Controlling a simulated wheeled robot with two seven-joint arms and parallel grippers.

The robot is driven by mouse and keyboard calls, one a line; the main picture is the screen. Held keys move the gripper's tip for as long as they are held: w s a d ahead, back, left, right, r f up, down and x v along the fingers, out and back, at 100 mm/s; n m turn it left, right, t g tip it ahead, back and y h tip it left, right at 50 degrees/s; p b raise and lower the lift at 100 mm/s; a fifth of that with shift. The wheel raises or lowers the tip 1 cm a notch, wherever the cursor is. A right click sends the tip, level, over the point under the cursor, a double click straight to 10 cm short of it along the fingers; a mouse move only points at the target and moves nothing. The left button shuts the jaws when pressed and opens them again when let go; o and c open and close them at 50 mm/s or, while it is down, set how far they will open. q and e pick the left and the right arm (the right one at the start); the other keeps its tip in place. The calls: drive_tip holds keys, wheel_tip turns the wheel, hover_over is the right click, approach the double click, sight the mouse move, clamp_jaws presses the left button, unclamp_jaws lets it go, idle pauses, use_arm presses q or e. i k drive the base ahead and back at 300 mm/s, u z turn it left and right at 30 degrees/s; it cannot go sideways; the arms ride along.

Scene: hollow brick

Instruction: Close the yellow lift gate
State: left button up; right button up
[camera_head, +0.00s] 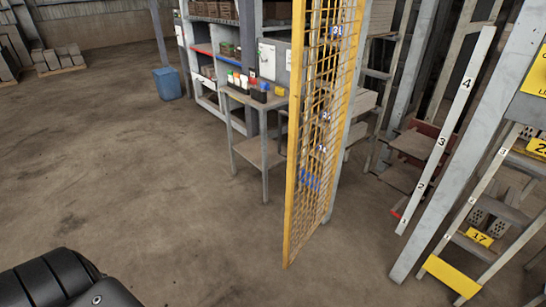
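The yellow lift gate (291,190) is a tall mesh panel in a yellow frame, right of the middle of the head view. It stands swung out over the floor and is seen nearly edge-on. Its far side meets a grey upright post (347,105). Its top runs out of the picture. A black rounded part of my own body shows at the bottom left. Neither of my grippers is in view, and nothing of mine touches the gate.
A blue bin (166,84) stands farther back. Numbered ladders and racks (447,135) fill the right. The concrete floor (130,170) at left is clear.

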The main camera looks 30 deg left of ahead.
sight(299, 8)
drive_tip(key=u, duration=2.3)
drive_tip(key=i, duration=2.1)
drive_tip(key=z, duration=2.9)
